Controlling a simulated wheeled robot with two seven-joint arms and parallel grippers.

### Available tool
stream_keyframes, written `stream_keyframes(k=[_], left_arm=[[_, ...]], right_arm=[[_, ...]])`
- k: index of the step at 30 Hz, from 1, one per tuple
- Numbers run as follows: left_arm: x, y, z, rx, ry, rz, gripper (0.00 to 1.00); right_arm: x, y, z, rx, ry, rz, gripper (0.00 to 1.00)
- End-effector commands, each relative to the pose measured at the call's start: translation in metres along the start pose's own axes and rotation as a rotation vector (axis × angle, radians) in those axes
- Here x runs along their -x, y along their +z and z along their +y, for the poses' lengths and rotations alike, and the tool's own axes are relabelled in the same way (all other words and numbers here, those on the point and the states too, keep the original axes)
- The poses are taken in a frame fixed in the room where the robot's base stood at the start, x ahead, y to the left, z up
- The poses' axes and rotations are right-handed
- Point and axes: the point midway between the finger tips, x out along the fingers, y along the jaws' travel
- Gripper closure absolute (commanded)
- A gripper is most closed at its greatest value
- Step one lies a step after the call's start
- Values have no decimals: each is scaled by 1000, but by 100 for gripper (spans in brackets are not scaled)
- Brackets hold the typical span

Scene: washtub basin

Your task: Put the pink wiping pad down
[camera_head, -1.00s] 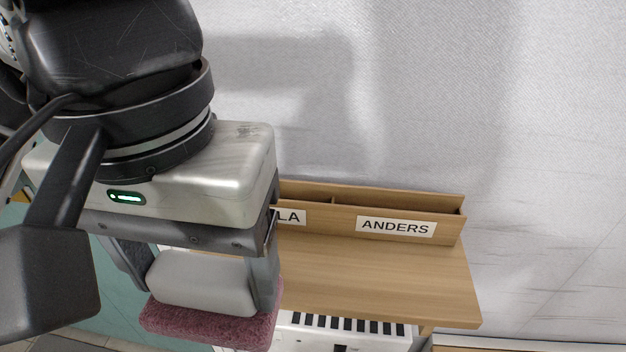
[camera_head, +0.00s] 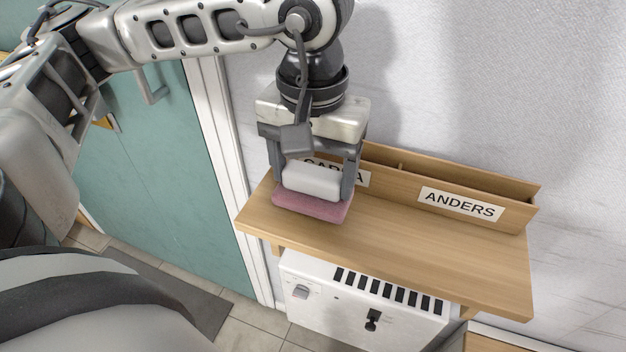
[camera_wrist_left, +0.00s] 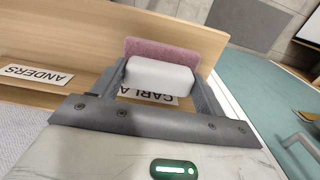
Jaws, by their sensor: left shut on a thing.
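The pink wiping pad (camera_head: 312,203) has a pale grey grip block (camera_head: 312,181) on top. My left gripper (camera_head: 318,178) points down with its fingers shut on the sides of this block. The pad is at the left part of the wooden shelf (camera_head: 430,262), in front of the label that reads CARLA. I cannot tell whether its underside touches the shelf top. In the left wrist view the pad (camera_wrist_left: 172,55) and the block (camera_wrist_left: 158,76) sit between the fingers, with the shelf board behind. My right gripper is not in view.
A divided wooden letter holder (camera_head: 505,201) with an ANDERS label runs along the shelf's back, against the pale wall. The shelf's right part is clear. A white heater-like unit (camera_head: 350,300) is below. A teal door (camera_head: 165,175) stands to the left.

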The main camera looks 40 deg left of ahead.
Motion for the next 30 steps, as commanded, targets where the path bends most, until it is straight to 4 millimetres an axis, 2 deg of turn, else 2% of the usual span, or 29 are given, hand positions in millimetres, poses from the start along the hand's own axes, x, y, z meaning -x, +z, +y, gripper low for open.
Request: stream_keyframes(k=[5, 12, 13, 15, 27, 30], left_arm=[[-25, 1, -1, 0, -1, -3, 46], [-27, 1, 0, 0, 0, -2, 46], [-27, 1, 0, 0, 0, -3, 19], [-27, 1, 0, 0, 0, -3, 6], [-28, 1, 0, 1, -1, -2, 6], [-14, -1, 1, 1, 3, 4, 6]], right_arm=[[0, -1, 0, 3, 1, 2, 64], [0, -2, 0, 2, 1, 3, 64], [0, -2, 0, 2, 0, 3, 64], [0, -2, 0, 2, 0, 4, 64], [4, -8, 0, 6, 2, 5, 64], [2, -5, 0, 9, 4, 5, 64]])
